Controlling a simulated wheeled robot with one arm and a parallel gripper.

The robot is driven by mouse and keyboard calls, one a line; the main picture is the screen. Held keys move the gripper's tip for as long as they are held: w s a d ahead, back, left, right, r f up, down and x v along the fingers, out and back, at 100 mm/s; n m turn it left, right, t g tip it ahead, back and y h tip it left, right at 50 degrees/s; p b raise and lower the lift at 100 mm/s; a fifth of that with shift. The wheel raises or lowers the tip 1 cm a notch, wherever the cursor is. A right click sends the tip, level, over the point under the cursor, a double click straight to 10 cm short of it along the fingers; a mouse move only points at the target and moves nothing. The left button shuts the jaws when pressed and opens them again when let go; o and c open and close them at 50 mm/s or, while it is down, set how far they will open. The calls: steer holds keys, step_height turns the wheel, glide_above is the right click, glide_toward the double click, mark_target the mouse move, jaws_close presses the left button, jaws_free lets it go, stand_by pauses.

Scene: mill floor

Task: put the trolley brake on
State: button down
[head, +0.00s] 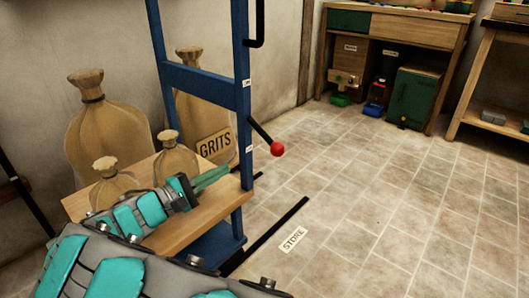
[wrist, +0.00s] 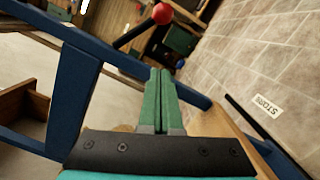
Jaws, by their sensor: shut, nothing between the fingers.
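The trolley has a blue frame (head: 203,80) and a wooden shelf (head: 215,208). Its brake lever is a black rod with a red ball knob (head: 277,149), slanting down and right from the blue post. Two small white labels are on the post, one above and one below the lever's pivot; I cannot read them. My gripper (head: 222,172) is shut and empty, over the shelf, left of the post and apart from the lever. In the wrist view the closed green fingers (wrist: 160,75) point toward the blue frame, with the red knob (wrist: 162,13) beyond them at the top.
Larger sacks (head: 105,130), one marked GRITS, stand behind. A floor label STORE (head: 293,239) lies beside a black strip (head: 275,225). The tiled floor to the right is clear up to a workbench (head: 395,25).

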mark_target(265, 135)
steer(key=shift+a, duration=0.2)
steer(key=b+x, duration=0.1)
steer(key=x, duration=0.8)
steer(key=shift+w+d+f, duration=0.15)
steer(key=shift+w+d, duration=0.05)
steer(key=d+r, duration=0.1)
steer(key=s+d+r, duration=0.1)
steer(key=d, duration=0.1)
steer(key=shift+s+d+b, duration=0.15)
steer(key=shift+s+b, duration=0.1)
steer(key=shift+b, duration=0.15)
